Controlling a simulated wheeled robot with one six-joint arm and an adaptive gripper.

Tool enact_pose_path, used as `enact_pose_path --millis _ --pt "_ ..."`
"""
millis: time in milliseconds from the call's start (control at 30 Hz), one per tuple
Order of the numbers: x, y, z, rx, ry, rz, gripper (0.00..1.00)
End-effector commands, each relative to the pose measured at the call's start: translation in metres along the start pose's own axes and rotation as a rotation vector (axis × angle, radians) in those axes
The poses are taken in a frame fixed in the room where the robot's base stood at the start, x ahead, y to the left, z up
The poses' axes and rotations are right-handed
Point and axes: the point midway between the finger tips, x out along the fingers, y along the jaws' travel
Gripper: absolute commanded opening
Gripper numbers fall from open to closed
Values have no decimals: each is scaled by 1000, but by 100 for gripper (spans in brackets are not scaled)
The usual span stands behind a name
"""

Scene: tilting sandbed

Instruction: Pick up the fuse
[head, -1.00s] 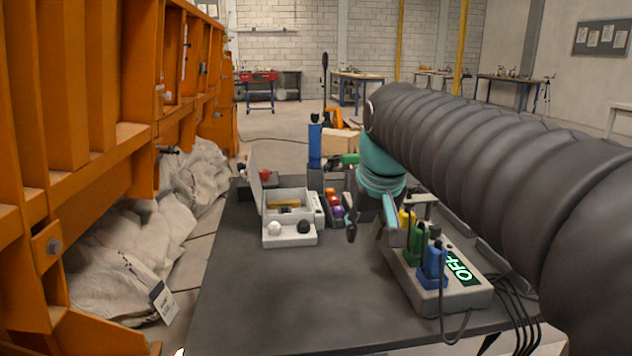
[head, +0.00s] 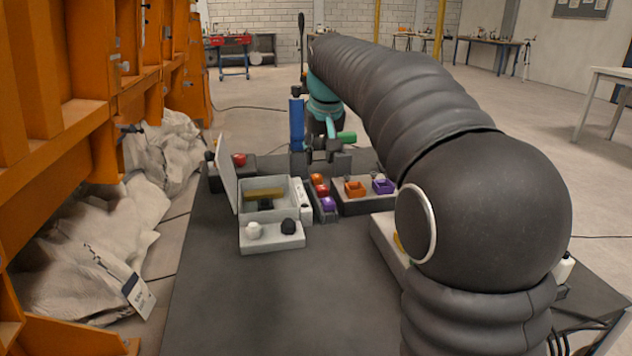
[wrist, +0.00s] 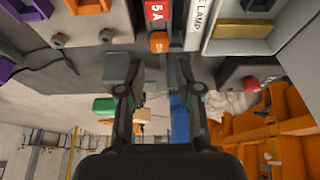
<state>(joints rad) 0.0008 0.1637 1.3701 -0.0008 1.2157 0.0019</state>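A narrow rack holds a row of small fuse-like blocks in the head view: orange (head: 316,178), red (head: 321,191) and purple (head: 328,204). In the wrist view the red block (wrist: 157,12) carries a "5 A" label, and the orange block (wrist: 159,42) sits nearer my gripper. I cannot tell which block is the fuse meant. My gripper (wrist: 156,68) is open and empty, its two fingers apart with the orange block in line with the gap between them. In the head view my gripper (head: 325,150) is over the far end of the table, beyond the rack, partly hidden.
An open-lidded grey box (head: 268,209) stands left of the rack, with white and black knobs in front. A box with orange (head: 355,188) and purple (head: 383,187) sockets stands right. A blue post (head: 297,122) rises behind. The table's front middle is clear. Orange framework lines the left.

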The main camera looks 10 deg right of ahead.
Motion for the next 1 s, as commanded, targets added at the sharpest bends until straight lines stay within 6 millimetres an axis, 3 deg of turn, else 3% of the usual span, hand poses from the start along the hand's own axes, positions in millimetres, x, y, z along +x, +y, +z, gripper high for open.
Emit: enact_pose_path --millis 333,600,933,967,1000 --pt "28 -1 -1 -3 -2 -1 34" --pt "63 0 -4 -3 -2 -1 34" --pt "71 0 -5 -2 1 -1 34" --pt "71 0 -5 -2 1 -1 32" --pt "71 0 -5 -2 1 -1 22"
